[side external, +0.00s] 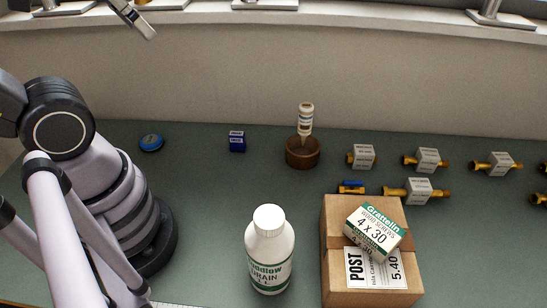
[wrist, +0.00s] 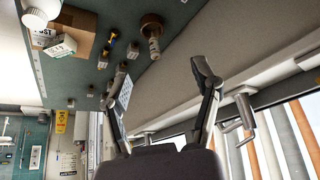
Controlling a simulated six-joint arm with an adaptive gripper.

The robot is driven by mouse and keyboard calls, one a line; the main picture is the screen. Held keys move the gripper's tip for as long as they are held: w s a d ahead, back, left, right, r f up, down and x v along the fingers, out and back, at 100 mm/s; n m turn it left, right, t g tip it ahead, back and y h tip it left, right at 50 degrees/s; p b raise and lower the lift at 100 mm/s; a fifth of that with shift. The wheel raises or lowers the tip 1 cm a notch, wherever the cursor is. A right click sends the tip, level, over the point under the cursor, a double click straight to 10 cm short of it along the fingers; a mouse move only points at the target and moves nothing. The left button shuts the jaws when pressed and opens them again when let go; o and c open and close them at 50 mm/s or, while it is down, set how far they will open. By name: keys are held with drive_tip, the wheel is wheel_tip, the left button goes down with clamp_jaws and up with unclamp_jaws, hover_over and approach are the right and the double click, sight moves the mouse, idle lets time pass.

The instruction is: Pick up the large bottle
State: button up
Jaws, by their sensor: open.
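The large bottle (side external: 270,262) is white with a white cap and a green-and-white drain label. It stands upright on the green bench at the front middle of the side view. In the wrist view, part of what looks like the same bottle (wrist: 42,9) shows at the top left corner, cut off by the edge. My gripper (wrist: 160,76) is open and empty in the wrist view, its two fingers wide apart and well away from the bottle.
A cardboard box (side external: 340,285) with a screw box (side external: 374,229) on top stands right of the bottle. Bench left of the bottle is clear.

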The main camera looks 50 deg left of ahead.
idle(0.3)
drive_tip(key=o, duration=0.7)
drive_tip(key=shift+w, duration=0.1)
drive_tip(key=w+d+f+n+g+h, duration=0.1)
drive_tip(key=w+d+f+g+h, duration=0.2)
drive_tip(key=w+d+f+g, duration=0.3)
drive_tip(key=n+g+h, duration=0.7)
drive_tip(key=g+h, duration=0.2)
drive_tip(key=g, duration=0.4)
approach(266, 264)
drive_tip(key=shift+x, duration=3.1)
